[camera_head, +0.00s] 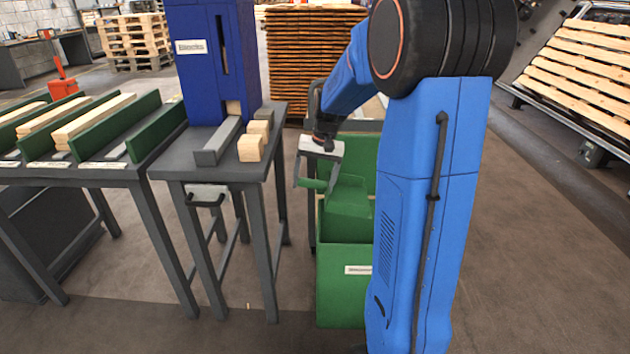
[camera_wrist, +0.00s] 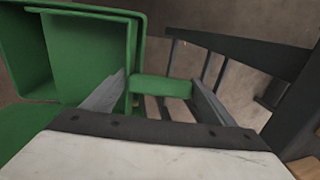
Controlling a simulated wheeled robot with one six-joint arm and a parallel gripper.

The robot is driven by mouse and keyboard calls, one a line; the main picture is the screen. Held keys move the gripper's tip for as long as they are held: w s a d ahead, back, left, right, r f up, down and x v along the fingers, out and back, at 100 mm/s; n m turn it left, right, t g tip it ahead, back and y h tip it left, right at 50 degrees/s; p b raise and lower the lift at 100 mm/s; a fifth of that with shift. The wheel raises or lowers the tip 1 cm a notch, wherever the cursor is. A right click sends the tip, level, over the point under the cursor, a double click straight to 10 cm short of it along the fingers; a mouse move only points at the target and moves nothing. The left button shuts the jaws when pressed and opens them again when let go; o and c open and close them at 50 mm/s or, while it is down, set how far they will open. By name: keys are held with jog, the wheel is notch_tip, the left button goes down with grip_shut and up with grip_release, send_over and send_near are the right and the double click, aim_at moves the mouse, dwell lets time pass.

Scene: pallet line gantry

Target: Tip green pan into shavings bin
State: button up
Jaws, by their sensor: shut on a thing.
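The green pan (camera_head: 350,196) is above the opening of the green shavings bin (camera_head: 338,312) in the head view and looks tilted. Its short green handle (camera_head: 314,184) points left. My gripper (camera_head: 307,183) is shut on this handle. In the wrist view, the handle (camera_wrist: 160,87) lies between the two grey fingers of my gripper (camera_wrist: 158,82). Green walls fill the upper left there, but I cannot tell clearly which belong to the pan and which to the bin. The pan's contents are not visible. My blue arm covers the right side of the bin.
A dark table (camera_head: 180,168) with wooden blocks (camera_head: 251,148) and a grey channel (camera_head: 218,142) stands just left of the bin. A blue machine (camera_head: 207,60) stands at its back. A bench (camera_head: 60,178) with green dividers is farther left. Open floor lies right of my arm.

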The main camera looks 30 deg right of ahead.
jog(key=shift+w+a+f+g+h, duration=0.2)
jog(key=shift+a+f+g+h, duration=0.1)
jog(key=shift+f+h, duration=0.25)
jog(key=shift+w+a+f+g+h, duration=0.2)
jog(key=shift+a+f+g+h, duration=0.15)
jog(key=shift+f, duration=0.4)
jog(key=shift+d+r, duration=0.1)
jog(key=shift+r, duration=2.85)
